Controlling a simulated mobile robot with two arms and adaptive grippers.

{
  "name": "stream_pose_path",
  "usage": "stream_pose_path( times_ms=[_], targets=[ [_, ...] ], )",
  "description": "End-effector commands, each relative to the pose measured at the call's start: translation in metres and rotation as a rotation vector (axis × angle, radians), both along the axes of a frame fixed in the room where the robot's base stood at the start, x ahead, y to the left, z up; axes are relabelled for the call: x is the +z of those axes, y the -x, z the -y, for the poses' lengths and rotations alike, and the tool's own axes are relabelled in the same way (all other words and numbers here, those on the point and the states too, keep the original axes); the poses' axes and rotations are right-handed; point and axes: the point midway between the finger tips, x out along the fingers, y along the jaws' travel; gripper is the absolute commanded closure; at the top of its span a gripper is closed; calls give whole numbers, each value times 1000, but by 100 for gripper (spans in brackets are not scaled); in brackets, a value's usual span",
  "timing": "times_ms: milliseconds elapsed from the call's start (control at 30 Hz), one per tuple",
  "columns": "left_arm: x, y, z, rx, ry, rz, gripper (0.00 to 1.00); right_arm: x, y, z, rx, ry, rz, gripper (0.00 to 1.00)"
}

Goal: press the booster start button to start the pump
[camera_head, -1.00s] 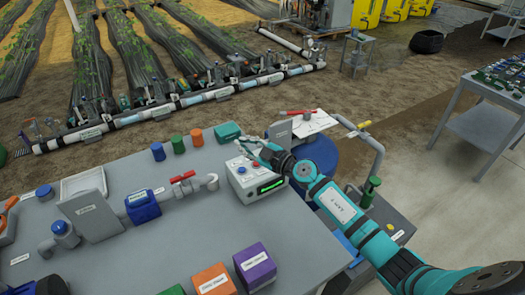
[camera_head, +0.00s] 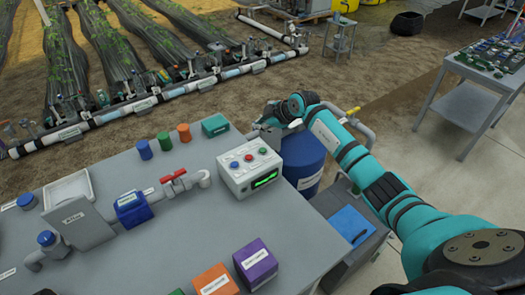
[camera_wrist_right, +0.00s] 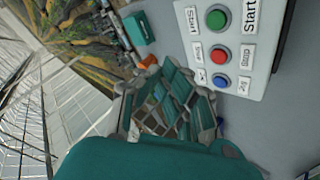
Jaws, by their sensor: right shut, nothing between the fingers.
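The grey control box (camera_head: 250,171) stands on the bench near its right end, with a lit green display. Its top has a green button (camera_head: 262,151), a red button (camera_head: 249,157) and a blue button (camera_head: 234,165). In the right wrist view the green button (camera_wrist_right: 215,19) is beside a "Start" label and the red button (camera_wrist_right: 220,54) is below it. My right gripper (camera_head: 268,118) is shut and empty, behind the box and apart from the buttons. Its folded fingers (camera_wrist_right: 172,102) show in the wrist view, left of the box. My left gripper is not in view.
A pipe with a red-handled valve (camera_head: 173,177) lies left of the box. A teal block (camera_head: 215,125) and small coloured cylinders stand behind it. Purple (camera_head: 256,263) and orange (camera_head: 215,281) boxes stand at the front. A blue drum (camera_head: 303,162) is beside the bench.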

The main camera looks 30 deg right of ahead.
Motion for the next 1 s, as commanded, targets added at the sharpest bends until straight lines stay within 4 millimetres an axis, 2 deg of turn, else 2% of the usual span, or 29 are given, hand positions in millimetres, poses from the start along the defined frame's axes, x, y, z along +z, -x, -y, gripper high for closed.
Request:
stream_pose_path(
  times_ms=[200, 500, 733, 1000],
  targets=[
    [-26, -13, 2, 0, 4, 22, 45, -25, 0, 0, 1, -1, 1, 100],
    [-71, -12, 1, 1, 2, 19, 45, -65, 0, 0, 0, 0, 1, 100],
    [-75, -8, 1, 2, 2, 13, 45, -82, 0, -1, 0, -1, 0, 100],
    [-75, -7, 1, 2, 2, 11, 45, -84, 0, -1, 1, -1, 1, 100]
  ],
)
